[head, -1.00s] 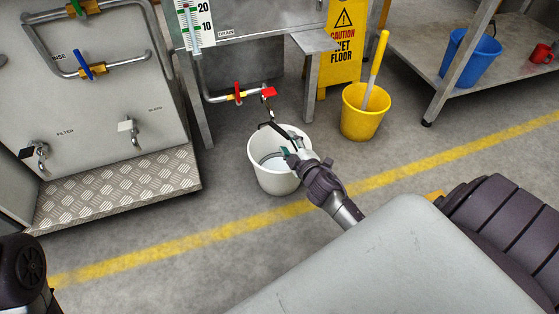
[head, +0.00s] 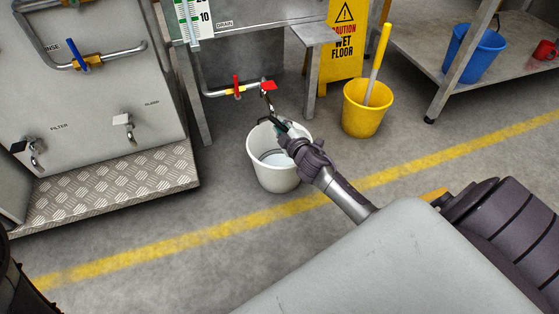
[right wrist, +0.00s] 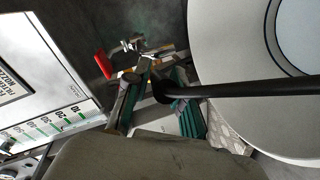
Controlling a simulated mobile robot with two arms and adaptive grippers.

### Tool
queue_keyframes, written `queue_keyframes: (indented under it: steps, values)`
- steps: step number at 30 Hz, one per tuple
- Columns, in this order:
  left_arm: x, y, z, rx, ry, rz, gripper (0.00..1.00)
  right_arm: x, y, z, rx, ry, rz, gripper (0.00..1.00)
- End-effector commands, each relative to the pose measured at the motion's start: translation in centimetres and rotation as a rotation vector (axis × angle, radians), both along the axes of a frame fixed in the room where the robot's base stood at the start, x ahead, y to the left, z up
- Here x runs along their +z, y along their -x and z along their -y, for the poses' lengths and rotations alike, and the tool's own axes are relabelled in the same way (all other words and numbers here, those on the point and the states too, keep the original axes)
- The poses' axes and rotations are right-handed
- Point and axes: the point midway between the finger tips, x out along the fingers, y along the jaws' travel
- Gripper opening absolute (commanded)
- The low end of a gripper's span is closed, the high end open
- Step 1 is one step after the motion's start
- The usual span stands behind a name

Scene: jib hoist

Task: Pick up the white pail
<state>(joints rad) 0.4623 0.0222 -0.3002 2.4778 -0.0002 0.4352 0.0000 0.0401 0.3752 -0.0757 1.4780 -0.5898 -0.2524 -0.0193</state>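The white pail (head: 275,180) stands upright on the floor below the drain pipe, with some liquid or a pale bottom showing inside. It also fills the right of the right wrist view (right wrist: 222,60). My right gripper (head: 276,124) is over the pail's far rim and opening, reaching in from the right. In the right wrist view, its green-padded fingers (right wrist: 158,88) are spread apart. The pail's dark handle (right wrist: 240,89) runs from the right to a black grip between them. I cannot tell whether they touch it. My left gripper is not in view.
The drain pipe with its red valve (head: 237,88) is just behind the pail. A yellow bucket (head: 363,118) with a mop handle stands to the right, before a wet-floor sign (head: 345,60). A tread-plate step (head: 110,198) is left. The floor in front is clear.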

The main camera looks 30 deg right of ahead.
Motion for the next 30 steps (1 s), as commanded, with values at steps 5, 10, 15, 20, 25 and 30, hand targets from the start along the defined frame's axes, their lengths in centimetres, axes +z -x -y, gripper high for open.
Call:
queue_keyframes:
  steps: [5,10,15,20,25,30]
  values:
    - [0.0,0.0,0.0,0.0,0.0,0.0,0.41,0.0,0.0,0.0,0.0,0.0,0.0,0.0]
    - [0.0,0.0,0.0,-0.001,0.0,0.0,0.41,0.0,0.0,0.0,0.0,0.0,0.0,0.0]
    - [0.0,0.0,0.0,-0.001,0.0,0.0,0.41,0.3,-0.1,0.0,0.002,0.001,0.007,0.0]
    - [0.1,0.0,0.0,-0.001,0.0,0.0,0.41,0.4,-0.1,0.0,0.002,0.001,0.006,0.0]
    - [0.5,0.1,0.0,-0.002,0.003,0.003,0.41,0.9,-0.1,0.0,0.002,0.0,0.006,0.0]
    - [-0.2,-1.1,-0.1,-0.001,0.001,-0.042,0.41,2.0,-0.1,0.0,0.001,0.0,0.007,0.0]
